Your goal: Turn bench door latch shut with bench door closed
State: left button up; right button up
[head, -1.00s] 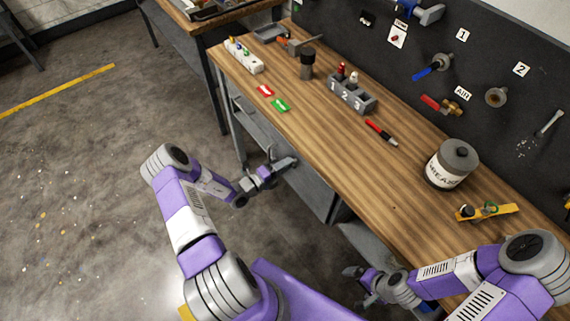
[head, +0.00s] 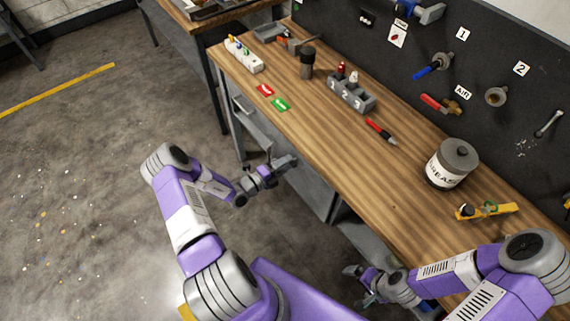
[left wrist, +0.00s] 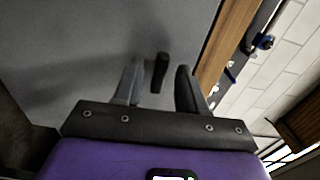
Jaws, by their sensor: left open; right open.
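The bench door (head: 312,190) is a grey panel under the bench top; it looks flush with the bench front, though my left arm covers part of it. In the left wrist view the grey door (left wrist: 75,50) fills the left side. The latch (left wrist: 160,73) is a short dark bar on it, lying between and just beyond my left fingertips. My left gripper (left wrist: 158,75) is open, one finger on each side of the latch; contact cannot be told. It also shows in the head view (head: 288,163), hiding the latch. My right gripper (head: 351,272) is open and empty near the bench's lower front.
The wooden bench top (head: 330,140) overhangs above my left gripper.

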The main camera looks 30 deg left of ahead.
pick_arm(q)
jog(key=v, duration=0.7)
jog(key=shift+s, duration=0.25)
jog(key=s+d+f+n+g+y, duration=0.1)
jog(key=s+d+f+n+g, duration=0.1)
jog(key=s+d+n+g, duration=0.3)
jog(key=s+d+f+n+g, duration=0.2)
jog(key=s+d+n+g, duration=0.3)
jog(key=d+n, duration=0.5)
jog(key=s+d+f+n+g+y, duration=0.1)
jog(key=s+d+f+n+g, duration=0.1)
jog(key=s+d+n+g, duration=0.2)
jog(key=shift+s+d+n+g+y, duration=0.35)
jog(key=shift+d+n+g, duration=0.75)
jog(key=shift+d+n, duration=1.5)
jog(key=shift+a+f+n, duration=0.1)
jog(key=shift+a+n, duration=0.3)
